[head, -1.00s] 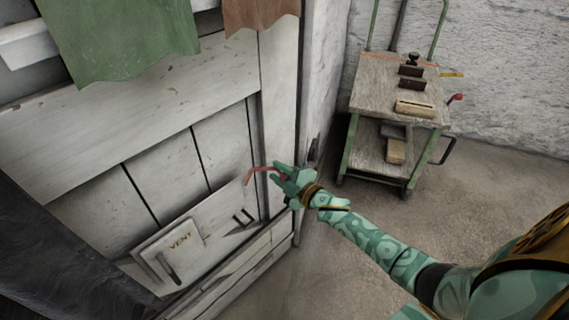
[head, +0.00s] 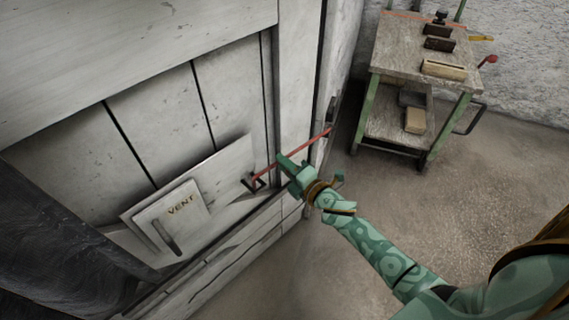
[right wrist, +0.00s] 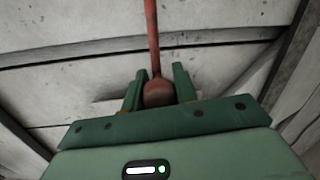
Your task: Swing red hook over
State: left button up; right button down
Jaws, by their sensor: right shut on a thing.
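The red hook (head: 312,141) is a thin red rod lying aslant across the white boarded front. Its upper right end is near a dark fitting at the front's edge. Its lower left end is at a black bracket (head: 247,183); I cannot tell whether it sits in it. My right gripper (head: 284,166) is at the rod's lower part and hides a bit of it. In the right wrist view the gripper (right wrist: 160,84) is shut on the hook's rounded reddish knob, with the rod (right wrist: 152,38) running up and away. My left gripper is out of view.
A vent plate (head: 180,215) marked VENT, with a dark handle, is left of the bracket. A green-framed wooden cart (head: 400,55) with blocks stands at the back right. Dark cloth (head: 40,250) hangs at the lower left. The floor between is clear.

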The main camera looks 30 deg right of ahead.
jog(key=shift+s+f, duration=0.1)
jog(key=shift+f, duration=0.2)
jog(key=c, duration=1.1)
grip_release()
jog(key=shift+r, duration=0.1)
jog(key=shift+s, duration=0.1)
pick_arm(q)
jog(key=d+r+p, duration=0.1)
jog(key=p, duration=0.1)
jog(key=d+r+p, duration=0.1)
jog(key=p, duration=0.1)
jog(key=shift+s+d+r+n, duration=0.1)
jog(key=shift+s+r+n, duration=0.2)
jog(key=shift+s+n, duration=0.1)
pick_arm(e)
jog(key=s+d+r, duration=0.1)
jog(key=s+d, duration=0.1)
jog(key=s, duration=1.3)
jog(key=shift+s+d+r, duration=0.2)
jog(key=shift+s+r, duration=0.05)
jog(key=shift+s, duration=0.15)
